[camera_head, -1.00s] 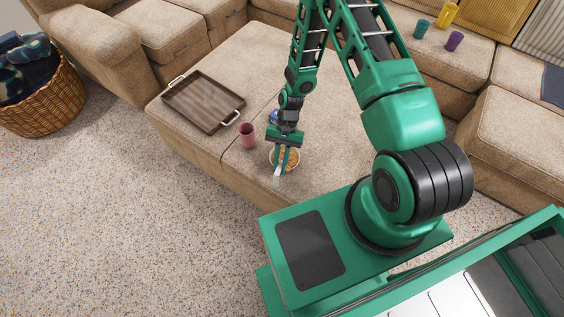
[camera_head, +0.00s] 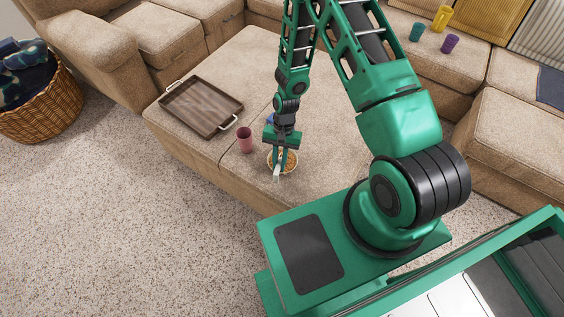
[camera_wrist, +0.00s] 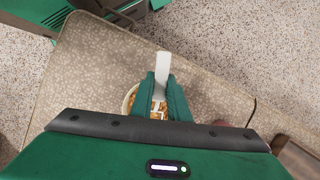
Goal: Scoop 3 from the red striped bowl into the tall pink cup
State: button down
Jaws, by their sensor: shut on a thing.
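The bowl (camera_head: 290,167) stands near the ottoman's front edge and holds orange-brown pieces; its stripes are too small to make out. It also shows in the wrist view (camera_wrist: 127,103), partly hidden by my fingers. The tall pink cup (camera_head: 245,140) stands upright just left of the bowl. My gripper (camera_head: 280,164) points down over the bowl, shut on a white scoop (camera_head: 276,173). In the wrist view the scoop (camera_wrist: 162,63) sticks out between the fingertips. I cannot tell whether the scoop's lower end touches the contents or carries any.
A brown tray (camera_head: 205,127) with metal handles lies behind and left of the cup. A blue thing (camera_head: 270,118) is partly hidden behind my gripper. Teal (camera_head: 417,32), purple (camera_head: 450,44) and yellow (camera_head: 441,18) cups stand on the far sofa. A wicker basket (camera_head: 50,112) stands left.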

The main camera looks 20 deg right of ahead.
jog(key=shift+s+a+r, duration=0.25)
jog(key=shift+s+r, duration=0.1)
jog(key=shift+r, duration=0.35)
jog(key=shift+s+a+r, duration=0.15)
jog(key=shift+s+r, duration=0.05)
jog(key=shift+r, duration=0.9)
jog(key=shift+s+a+r, duration=0.15)
jog(key=shift+r, duration=0.95)
